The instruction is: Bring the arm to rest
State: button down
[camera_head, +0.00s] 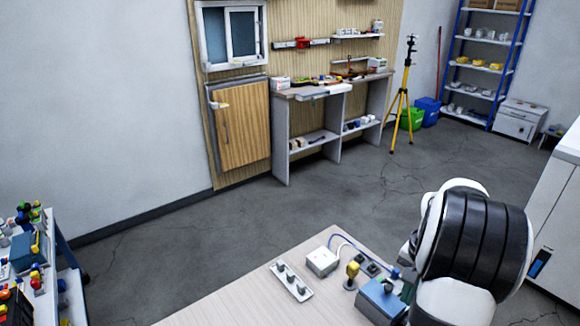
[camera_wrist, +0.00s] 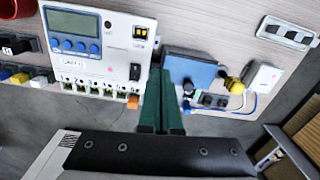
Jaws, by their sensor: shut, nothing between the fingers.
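My gripper (camera_wrist: 163,88) shows in the wrist view as two dark green fingers side by side, shut with nothing between them. It is over the workbench (camera_head: 232,300), between a white meter (camera_wrist: 122,48) with a blue display panel and a blue box (camera_wrist: 192,68). I cannot tell how high the fingertips are above the bench. In the head view my arm stands at the lower right and hides the fingers and part of the bench.
A yellow-topped part (camera_head: 352,272), a white box (camera_head: 322,261) with a blue cable and a white strip with knobs (camera_head: 291,281) are on the bench. A cart (camera_head: 42,262) with colourful parts stands left. A white cabinet (camera_head: 553,225) stands right. Open floor (camera_head: 190,245) lies beyond.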

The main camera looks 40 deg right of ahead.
jog(key=w+a+r+n, duration=0.2)
jog(key=w+a+r, duration=0.15)
jog(key=a, duration=0.45)
jog(key=w+a+r+n, duration=0.2)
jog(key=w+a+r, duration=0.15)
jog(key=a, duration=0.45)
jog(key=s+a+r+n+y, duration=0.1)
jog(key=s+a+n, duration=0.25)
jog(key=a, duration=1.25)
jog(key=s+a+n, duration=0.3)
jog(key=s+a, duration=0.4)
jog(key=a, duration=0.1)
jog(key=shift+s+a+f+n+y, duration=0.2)
jog(key=shift+f+n+y, duration=0.1)
jog(key=shift+f+n, duration=0.1)
